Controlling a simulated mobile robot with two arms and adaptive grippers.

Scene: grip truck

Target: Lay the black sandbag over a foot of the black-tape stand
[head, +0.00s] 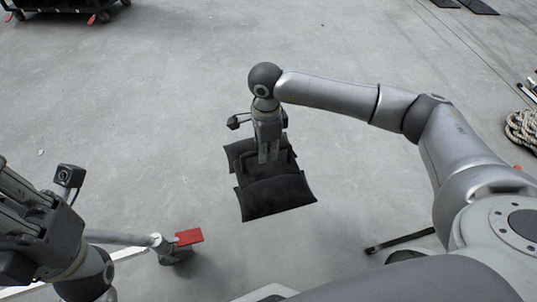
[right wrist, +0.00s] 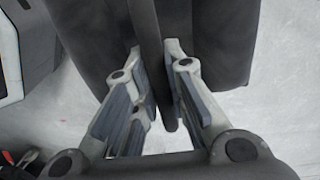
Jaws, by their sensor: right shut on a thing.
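The black sandbag (head: 275,196) hangs in the air near the middle of the head view, its two padded halves drooping from a handle. My right gripper (head: 268,157) is above it and shut on its handle. In the right wrist view, the fingers (right wrist: 160,85) pinch a dark strap between the sandbag's dark sides (right wrist: 95,35). A dark bar with a small end pad (head: 398,241) lies low at the right, partly hidden by my arm; I cannot tell whether it belongs to the black-tape stand. My left gripper (head: 30,225) is at the left edge, its fingertips unclear.
A grey tube with a red-marked end (head: 188,237) lies low at the left, beside my left arm. A dark wheeled cart (head: 62,8) stands at the far left. Coiled rope (head: 522,127) lies at the right edge. The grey floor (head: 150,110) is clear in the middle.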

